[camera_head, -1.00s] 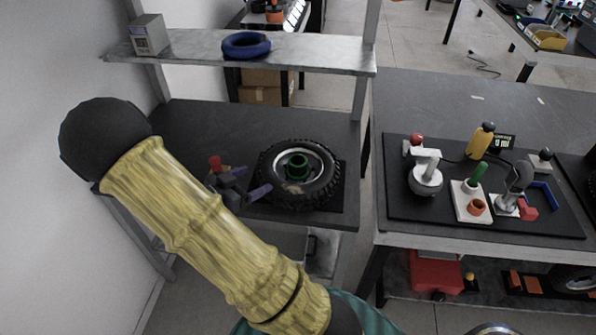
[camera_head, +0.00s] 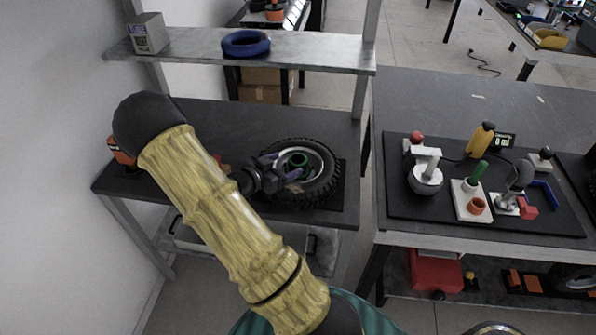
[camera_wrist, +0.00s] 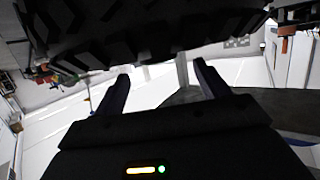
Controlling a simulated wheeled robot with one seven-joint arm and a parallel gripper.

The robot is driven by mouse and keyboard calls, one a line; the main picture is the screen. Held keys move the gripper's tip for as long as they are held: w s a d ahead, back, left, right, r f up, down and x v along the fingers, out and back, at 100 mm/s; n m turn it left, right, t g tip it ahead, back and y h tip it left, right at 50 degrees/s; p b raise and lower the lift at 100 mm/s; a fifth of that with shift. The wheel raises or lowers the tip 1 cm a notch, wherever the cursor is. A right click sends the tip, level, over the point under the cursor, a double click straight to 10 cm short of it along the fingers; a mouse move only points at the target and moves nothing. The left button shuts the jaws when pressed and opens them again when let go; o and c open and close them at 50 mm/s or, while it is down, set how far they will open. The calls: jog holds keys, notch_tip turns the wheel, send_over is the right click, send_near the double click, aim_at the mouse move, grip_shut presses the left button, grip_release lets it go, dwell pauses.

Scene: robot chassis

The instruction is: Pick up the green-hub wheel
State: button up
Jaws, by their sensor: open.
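The green-hub wheel (camera_head: 318,188) lies flat on a dark mat on the left table. It has a black knobby tire, a pale rim and a green hub (camera_head: 298,160) in the middle. My gripper (camera_head: 290,167) is open and empty, its purple-tipped fingers over the left part of the wheel in the head view. In the wrist view the tire (camera_wrist: 140,30) fills the top, close to the open fingers (camera_wrist: 160,88), with nothing between them. I cannot tell whether a finger touches the tire.
A shelf (camera_head: 310,55) above the table's back holds a blue ring (camera_head: 246,43) and a grey box (camera_head: 148,33). An orange-and-black object (camera_head: 122,150) sits at the table's left, partly behind my arm. The right table (camera_head: 470,100) carries a mat with several tools.

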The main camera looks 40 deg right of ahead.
aim_at(303, 156)
jog(key=shift+x, duration=2.6)
jog(key=shift+s, duration=0.1)
grip_shut()
jog(key=shift+r, duration=0.15)
